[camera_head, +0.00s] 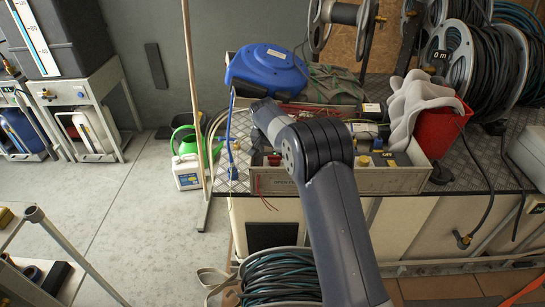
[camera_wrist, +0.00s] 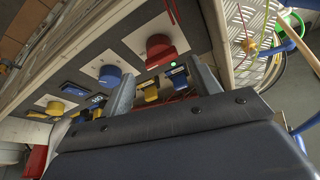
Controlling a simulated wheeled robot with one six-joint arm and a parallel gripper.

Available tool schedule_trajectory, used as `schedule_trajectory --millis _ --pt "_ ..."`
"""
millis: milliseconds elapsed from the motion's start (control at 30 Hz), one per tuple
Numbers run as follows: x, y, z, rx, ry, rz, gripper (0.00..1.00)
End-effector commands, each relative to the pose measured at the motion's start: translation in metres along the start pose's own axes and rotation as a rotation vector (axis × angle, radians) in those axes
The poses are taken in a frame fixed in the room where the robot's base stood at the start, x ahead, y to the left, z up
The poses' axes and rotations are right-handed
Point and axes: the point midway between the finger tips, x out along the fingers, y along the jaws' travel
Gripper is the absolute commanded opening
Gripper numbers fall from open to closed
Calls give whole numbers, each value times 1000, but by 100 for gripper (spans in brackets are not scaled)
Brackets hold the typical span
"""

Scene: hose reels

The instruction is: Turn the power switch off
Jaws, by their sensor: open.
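The control box (camera_head: 405,180) stands on the bench with its panel facing up. Small yellow switch parts (camera_wrist: 150,94) show between and behind my fingers. I cannot tell for sure which part is the power switch. My gripper (camera_wrist: 163,70) is open, its two fingers apart close to the panel, with nothing seen held. Its body hides part of the panel. In the head view my arm hides the fingers.
A blue hose reel (camera_head: 268,68) sits behind the box at left. A red bucket (camera_head: 438,128) with a grey cloth stands to the right. Black hose reels (camera_head: 470,60) are farther right. A thin upright pole (camera_head: 197,100) stands left of the bench. The floor at left is mostly clear.

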Motion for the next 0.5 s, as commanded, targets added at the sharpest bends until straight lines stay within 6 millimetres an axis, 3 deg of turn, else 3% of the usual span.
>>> schedule_trajectory --millis 200,500 --pt "40 0 0 0 -1 0 59" --pt "65 0 0 0 0 0 59"
